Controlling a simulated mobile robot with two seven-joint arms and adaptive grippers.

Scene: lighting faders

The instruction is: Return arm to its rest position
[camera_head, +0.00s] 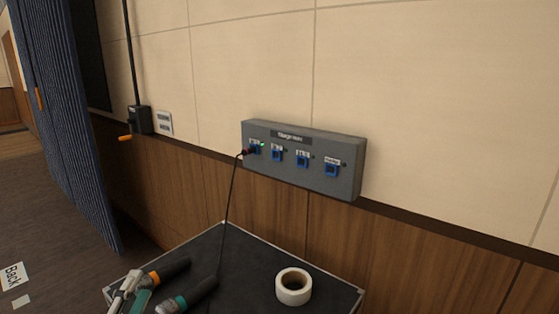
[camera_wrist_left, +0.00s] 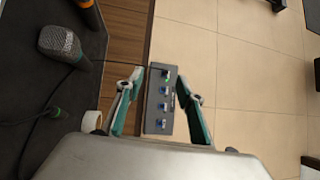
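My left gripper (camera_head: 134,291) is at the lower left of the head view, over the near left part of the black case top. In the left wrist view its two teal-padded fingers (camera_wrist_left: 161,82) stand wide apart with nothing held between them. The grey wall panel (camera_head: 304,160) with several blue sockets is well away from the gripper. It also shows beyond and between the fingers in the left wrist view (camera_wrist_left: 161,97). A cable is plugged into the leftmost socket (camera_head: 254,148). My right gripper is in neither view.
The black case top (camera_head: 245,262) holds a white tape roll (camera_head: 293,287), an orange-ringed microphone (camera_head: 168,270) and a teal-ringed one (camera_head: 190,296), both close to my left gripper. The cable (camera_head: 229,203) hangs from panel to case. A blue curtain (camera_head: 68,120) hangs at left.

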